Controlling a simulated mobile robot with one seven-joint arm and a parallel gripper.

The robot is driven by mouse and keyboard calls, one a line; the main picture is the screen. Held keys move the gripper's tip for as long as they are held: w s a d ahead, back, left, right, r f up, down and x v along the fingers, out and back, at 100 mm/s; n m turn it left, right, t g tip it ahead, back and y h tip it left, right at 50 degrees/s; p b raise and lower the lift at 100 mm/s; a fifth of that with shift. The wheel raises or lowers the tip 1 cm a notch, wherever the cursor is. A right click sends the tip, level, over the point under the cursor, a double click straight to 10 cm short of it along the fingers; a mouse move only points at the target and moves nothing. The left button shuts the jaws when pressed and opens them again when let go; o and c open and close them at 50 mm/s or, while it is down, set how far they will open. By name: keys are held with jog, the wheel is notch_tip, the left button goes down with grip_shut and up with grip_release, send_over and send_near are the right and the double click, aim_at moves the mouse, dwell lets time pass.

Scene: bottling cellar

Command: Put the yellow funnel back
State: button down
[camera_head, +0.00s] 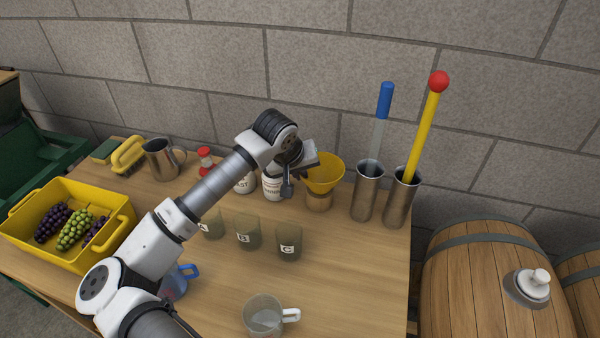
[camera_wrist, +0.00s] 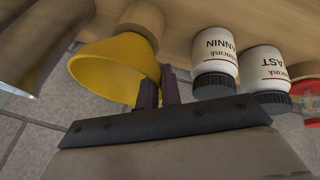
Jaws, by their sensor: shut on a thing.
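The yellow funnel (camera_head: 325,172) is upright, wide mouth up, at the back right of the table. Its lower end meets a small wooden stand (camera_head: 319,202); I cannot tell whether it is fully seated in it. My gripper (camera_head: 312,160) is at the funnel's left rim. In the wrist view my gripper (camera_wrist: 160,88) has its two fingers close together, shut on the rim of the funnel (camera_wrist: 110,68). The wooden stand (camera_wrist: 143,18) shows beyond the funnel there. The funnel's spout is hidden.
Two metal cylinders (camera_head: 366,194) (camera_head: 401,200) with a blue-handled and a yellow rod stand right of the funnel. Labelled jars (camera_wrist: 215,55) stand close on its other side. The table's front right is clear.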

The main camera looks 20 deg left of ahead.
jog(key=shift+f+b, duration=0.35)
jog(key=shift+b, duration=0.15)
jog(key=c, duration=1.6)
grip_release()
jog(key=shift+r, duration=0.1)
jog(key=r+p, duration=0.1)
jog(key=p, duration=0.1)
jog(key=shift+r+p, duration=0.25)
jog(key=shift+p, duration=0.05)
jog(key=b+v, duration=0.4)
jog(key=v, duration=0.7)
jog(key=shift+s+r+b, duration=0.25)
jog(key=shift+r+b, duration=0.05)
jog(key=shift+b, duration=0.05)
